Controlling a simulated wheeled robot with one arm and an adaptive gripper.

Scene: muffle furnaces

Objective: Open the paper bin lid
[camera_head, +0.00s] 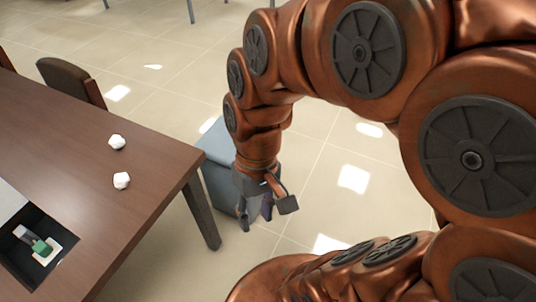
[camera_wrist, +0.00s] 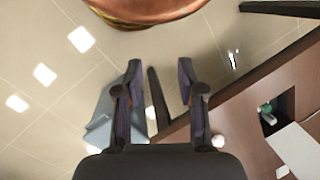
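The paper bin (camera_head: 219,186) is a blue-grey box on the floor beside the table. Its lighter lid (camera_head: 213,143) shows at the top and looks down, though my arm hides part of it. My gripper (camera_head: 256,218) points down in front of the bin's right side, and I cannot tell whether it touches the bin. In the wrist view the gripper (camera_wrist: 158,70) has its two fingers spread, with nothing held between them. The bin (camera_wrist: 101,112) shows there beside and behind the left finger, partly hidden by it.
A brown table (camera_head: 140,215) fills the left, with its leg (camera_head: 202,213) close to the bin. Two crumpled white papers (camera_head: 121,180) lie on it. A dark recess (camera_head: 38,243) holds a green and white item. A chair (camera_head: 70,80) stands behind. The tiled floor right of the bin is clear.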

